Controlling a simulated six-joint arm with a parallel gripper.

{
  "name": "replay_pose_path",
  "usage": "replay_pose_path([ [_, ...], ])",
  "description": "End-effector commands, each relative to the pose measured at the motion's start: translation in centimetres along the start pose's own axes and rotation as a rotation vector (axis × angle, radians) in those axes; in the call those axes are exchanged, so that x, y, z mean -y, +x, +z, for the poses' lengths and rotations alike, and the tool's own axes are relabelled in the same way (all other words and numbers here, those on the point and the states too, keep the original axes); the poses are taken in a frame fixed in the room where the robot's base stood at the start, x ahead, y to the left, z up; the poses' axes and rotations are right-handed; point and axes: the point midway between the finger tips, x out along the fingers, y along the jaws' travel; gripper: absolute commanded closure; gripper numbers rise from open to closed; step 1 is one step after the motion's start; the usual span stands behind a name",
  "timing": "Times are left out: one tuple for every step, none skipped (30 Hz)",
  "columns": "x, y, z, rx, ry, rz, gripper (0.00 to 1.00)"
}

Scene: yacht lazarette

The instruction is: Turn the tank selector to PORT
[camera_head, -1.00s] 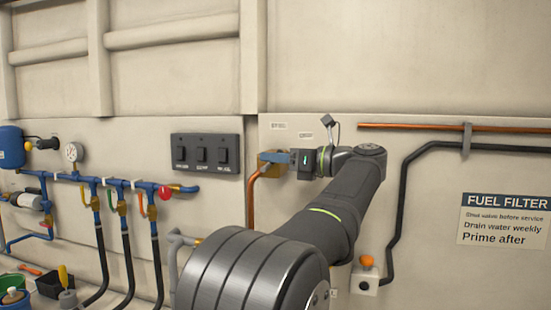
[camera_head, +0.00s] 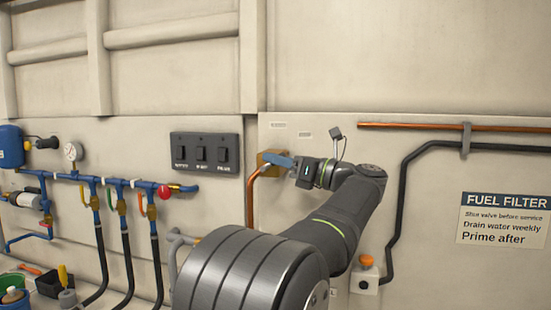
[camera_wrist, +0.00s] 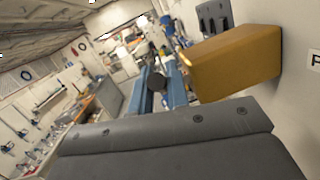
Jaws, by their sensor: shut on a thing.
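The tank selector shows as a brass-yellow block (camera_head: 266,157) on the wall panel, with a copper pipe below it. In the wrist view the yellow block (camera_wrist: 236,62) is large, to the right of my fingers. My gripper (camera_head: 280,160) reaches it from the right, its blue fingers sloping up to the left. In the wrist view my gripper (camera_wrist: 160,82) has a dark rounded part, apparently the selector handle (camera_wrist: 157,80), between its two blue fingers. It is shut on that part. The handle's pointing direction is hidden in the head view.
Two small labels (camera_head: 278,125) are above the selector, too small to read. A black switch panel (camera_head: 206,154) is to the left. A copper pipe (camera_head: 450,126) and black hose (camera_head: 400,190) run along the right wall. An orange knob (camera_head: 366,261) sits below my arm.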

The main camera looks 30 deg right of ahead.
Motion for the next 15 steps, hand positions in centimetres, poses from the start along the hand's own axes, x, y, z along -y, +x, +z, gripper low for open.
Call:
replay_pose_path([
  [0.07,-0.14,-0.23,0.033,0.009,0.003,1.00],
  [0.08,-0.20,-0.26,0.055,0.011,0.006,1.00],
  [0.11,-0.27,-0.37,0.082,0.016,0.010,1.00],
  [0.13,-0.32,-0.43,0.102,0.018,0.013,1.00],
  [0.14,-0.37,-0.49,0.123,0.021,0.016,1.00],
  [0.16,-0.42,-0.56,0.149,0.024,0.020,1.00],
  [0.17,-0.46,-0.64,0.167,0.027,0.023,1.00],
  [0.18,-0.51,-0.69,0.185,0.030,0.025,1.00],
  [0.19,-0.54,-0.76,0.207,0.033,0.029,1.00],
  [0.20,-0.58,-0.81,0.223,0.034,0.031,1.00],
  [0.21,-0.61,-0.87,0.238,0.036,0.033,1.00],
  [0.22,-0.66,-0.92,0.256,0.039,0.036,1.00],
  [0.23,-0.69,-0.94,0.268,0.040,0.037,1.00],
  [0.24,-0.72,-0.97,0.280,0.042,0.039,1.00],
  [0.25,-0.75,-1.04,0.293,0.044,0.041,1.00],
])
